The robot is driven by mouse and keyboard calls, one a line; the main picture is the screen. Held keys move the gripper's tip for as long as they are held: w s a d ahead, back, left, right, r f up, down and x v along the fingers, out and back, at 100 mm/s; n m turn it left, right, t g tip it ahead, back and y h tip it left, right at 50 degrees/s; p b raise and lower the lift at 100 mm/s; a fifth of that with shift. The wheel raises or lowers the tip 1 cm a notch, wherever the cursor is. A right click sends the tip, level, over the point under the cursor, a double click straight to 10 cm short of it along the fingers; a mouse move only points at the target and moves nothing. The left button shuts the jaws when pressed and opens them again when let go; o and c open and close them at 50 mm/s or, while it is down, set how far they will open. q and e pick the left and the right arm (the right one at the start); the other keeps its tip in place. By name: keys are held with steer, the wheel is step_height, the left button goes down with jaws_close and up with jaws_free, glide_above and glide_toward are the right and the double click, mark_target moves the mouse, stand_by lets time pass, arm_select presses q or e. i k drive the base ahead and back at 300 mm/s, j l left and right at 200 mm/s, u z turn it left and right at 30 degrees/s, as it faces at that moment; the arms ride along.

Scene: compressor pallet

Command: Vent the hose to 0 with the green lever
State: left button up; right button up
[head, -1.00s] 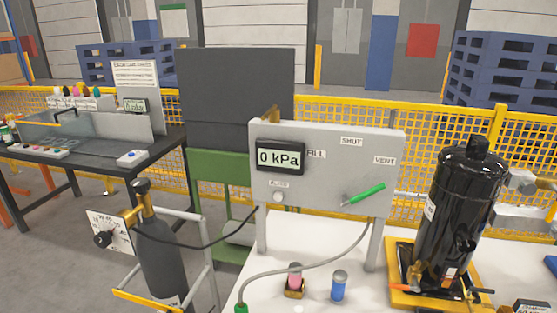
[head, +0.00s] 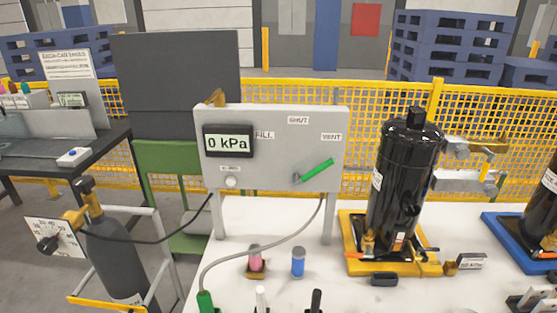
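The green lever (head: 318,169) is on the grey panel (head: 270,120), to the right of its lower middle. It slants up to the right from its pivot, with its tip below the VENT label (head: 331,136). The SHUT label (head: 298,120) is above and the FILL label (head: 265,135) is to the left. The panel's display (head: 228,142) reads 0 kPa. The grey hose (head: 262,243) runs from below the panel down to a green end piece (head: 205,301) at the lower left.
A black compressor (head: 405,185) stands on a yellow base (head: 352,228) on the white bench. A pink-topped item (head: 255,258) and a blue cylinder (head: 298,262) stand before the panel. A dark gas cylinder (head: 118,255) with a gauge (head: 52,238) is at left.

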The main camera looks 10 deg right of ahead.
mark_target(297, 181)
steer(key=i+j, duration=0.1)
steer(key=j, duration=0.55)
steer(key=i+j+u, duration=0.1)
steer(key=j, duration=0.5)
